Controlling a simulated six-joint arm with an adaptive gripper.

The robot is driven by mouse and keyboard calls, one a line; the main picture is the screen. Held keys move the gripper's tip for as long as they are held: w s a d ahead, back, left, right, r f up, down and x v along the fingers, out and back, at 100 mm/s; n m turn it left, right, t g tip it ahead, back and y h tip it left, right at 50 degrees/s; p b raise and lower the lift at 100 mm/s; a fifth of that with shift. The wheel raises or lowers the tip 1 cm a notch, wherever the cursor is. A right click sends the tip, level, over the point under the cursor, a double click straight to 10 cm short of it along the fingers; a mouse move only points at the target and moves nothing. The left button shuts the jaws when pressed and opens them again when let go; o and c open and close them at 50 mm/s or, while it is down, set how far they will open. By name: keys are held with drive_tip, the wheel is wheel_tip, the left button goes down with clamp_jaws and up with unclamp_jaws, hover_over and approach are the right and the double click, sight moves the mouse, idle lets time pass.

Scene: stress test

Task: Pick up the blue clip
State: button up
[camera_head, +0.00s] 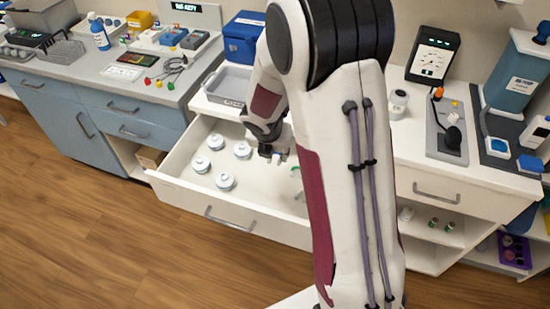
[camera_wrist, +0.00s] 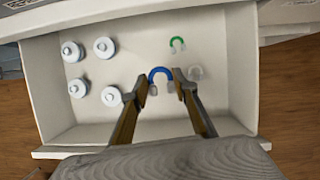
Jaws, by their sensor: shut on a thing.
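The blue clip (camera_wrist: 160,72) is a small U-shaped piece with pale ends, seen in the wrist view over the open drawer. My gripper (camera_wrist: 164,80) is shut on it, with a finger at each side of the clip. In the head view my gripper (camera_head: 272,150) reaches down into the drawer, and the clip cannot be made out clearly there. A green clip (camera_wrist: 177,44) lies on the drawer floor beyond the blue one. A whitish clip (camera_wrist: 196,72) lies just right of my right finger.
The open drawer (camera_head: 208,211) has raised walls around my gripper. Several white round-topped pieces (camera_wrist: 104,47) stand in its left part. A grey bin (camera_head: 226,84) and a blue box (camera_head: 243,38) stand on the counter behind. The drawer's right part looks mostly bare.

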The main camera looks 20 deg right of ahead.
drive_tip(key=shift+r, duration=1.05)
drive_tip(key=shift+r, duration=0.1)
